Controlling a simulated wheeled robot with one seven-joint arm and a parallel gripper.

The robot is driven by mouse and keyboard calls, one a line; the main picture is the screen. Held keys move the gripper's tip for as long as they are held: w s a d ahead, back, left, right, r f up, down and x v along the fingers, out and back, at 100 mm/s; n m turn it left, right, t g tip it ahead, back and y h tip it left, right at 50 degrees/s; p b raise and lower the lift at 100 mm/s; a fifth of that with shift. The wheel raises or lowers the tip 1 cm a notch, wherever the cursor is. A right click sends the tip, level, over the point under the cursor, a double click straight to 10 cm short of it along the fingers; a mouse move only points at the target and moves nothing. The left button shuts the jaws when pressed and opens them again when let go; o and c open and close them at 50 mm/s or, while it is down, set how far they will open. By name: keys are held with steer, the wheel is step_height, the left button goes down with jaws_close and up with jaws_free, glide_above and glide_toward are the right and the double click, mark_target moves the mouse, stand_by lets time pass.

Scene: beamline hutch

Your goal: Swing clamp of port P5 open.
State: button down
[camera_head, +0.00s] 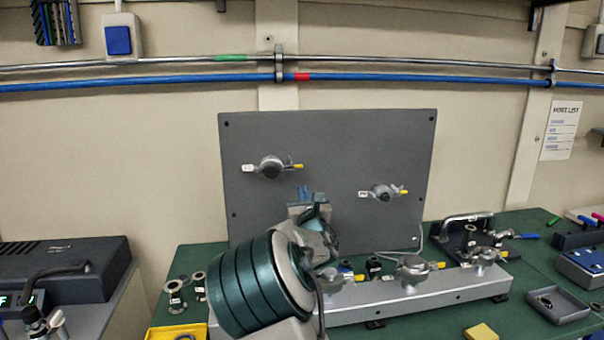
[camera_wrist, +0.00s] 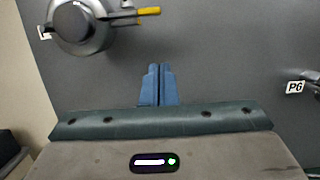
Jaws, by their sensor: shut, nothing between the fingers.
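A grey upright panel (camera_head: 330,140) carries two round metal ports with clamps. The upper left port (camera_head: 270,167) has a white label on its left and a yellow-tipped clamp handle (camera_head: 298,166) on its right. Its label is unreadable, but the other port's label (camera_wrist: 295,87) reads P6, so this is likely P5. In the wrist view the likely P5 port (camera_wrist: 82,25) is at upper left, its yellow tip (camera_wrist: 148,11) pointing right. My gripper (camera_head: 304,192) is below and right of it, blue fingers (camera_wrist: 160,85) together and empty, apart from the clamp.
The P6 port (camera_head: 383,192) is lower right on the panel. A metal rail with more clamped ports (camera_head: 412,270) stands on the green bench in front. Loose rings (camera_head: 174,287) lie left of my arm, a grey tray (camera_head: 558,304) right. Blue pipe (camera_head: 420,79) crosses the wall above.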

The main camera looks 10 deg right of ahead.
steer(key=r, duration=0.1)
steer(key=w+r+p, duration=0.1)
steer(key=r, duration=0.1)
steer(key=r+p, duration=0.1)
steer(key=shift+w+r, duration=0.2)
steer(key=shift+w, duration=0.15)
steer(key=shift+d, duration=0.1)
